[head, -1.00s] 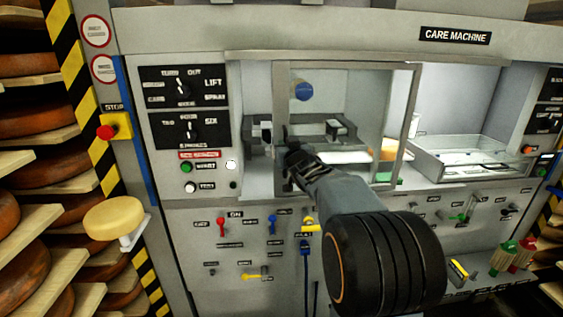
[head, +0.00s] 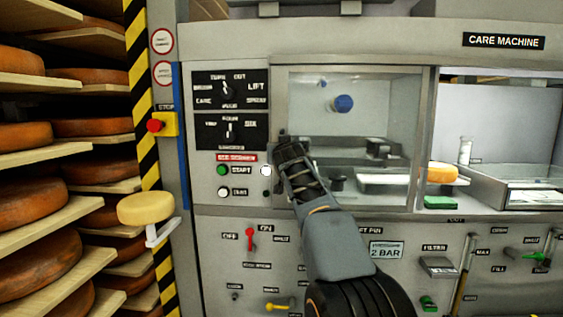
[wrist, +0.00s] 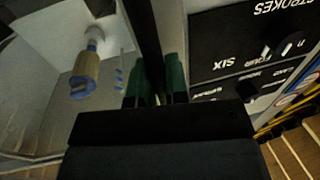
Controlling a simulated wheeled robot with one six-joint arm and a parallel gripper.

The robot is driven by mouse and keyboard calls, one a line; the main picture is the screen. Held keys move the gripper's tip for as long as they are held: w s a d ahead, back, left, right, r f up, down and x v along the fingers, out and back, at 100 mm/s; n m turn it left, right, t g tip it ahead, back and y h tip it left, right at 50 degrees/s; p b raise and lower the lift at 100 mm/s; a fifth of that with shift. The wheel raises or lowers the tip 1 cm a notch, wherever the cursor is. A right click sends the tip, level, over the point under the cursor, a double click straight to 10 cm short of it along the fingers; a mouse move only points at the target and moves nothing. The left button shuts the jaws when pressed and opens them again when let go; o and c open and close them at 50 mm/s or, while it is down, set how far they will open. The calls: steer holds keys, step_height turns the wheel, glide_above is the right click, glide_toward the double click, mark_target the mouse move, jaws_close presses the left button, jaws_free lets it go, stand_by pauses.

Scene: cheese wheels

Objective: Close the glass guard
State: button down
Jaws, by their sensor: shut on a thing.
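The glass guard (head: 421,135) is a clear pane in a grey metal frame on the care machine. In the head view it covers the left part of the machine's opening, its left edge against the control panel side. My gripper (head: 288,152) is at the guard's left edge. In the wrist view a dark upright bar of the guard (wrist: 146,45) stands between the green fingertips of my gripper (wrist: 158,82), which is shut on it. My gripper hides part of the left edge, so any small gap there cannot be told.
The control panel (head: 230,120) with knobs and a red stop button (head: 155,125) is left of the guard. A pale cheese wheel (head: 145,208) sits on a bracket at left. Levers line the front below. The opening right of the guard is uncovered, with a glass-sided tray (head: 515,185).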

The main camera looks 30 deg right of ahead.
steer(key=shift+a, duration=0.15)
steer(key=c, duration=1.1)
jaws_free()
steer(key=shift+w+a, duration=0.1)
steer(key=shift+c, duration=0.2)
steer(key=b+v, duration=0.3)
steer(key=v, duration=1)
steer(key=shift+s, duration=0.4)
steer(key=shift+r, duration=0.1)
steer(key=s+a+f+n+g+y+p, duration=0.2)
steer(key=s+a+f+g+p, duration=0.4)
steer(key=s+p, duration=0.4)
steer(key=s+a+f+n+g+y+p, duration=0.2)
steer(key=s+a+f+g+y+p, duration=0.2)
steer(key=p, duration=1.1)
steer(key=s+a+f+g, duration=0.3)
steer(key=s+f, duration=0.1)
steer(key=s, duration=0.2)
steer(key=shift+p, duration=0.4)
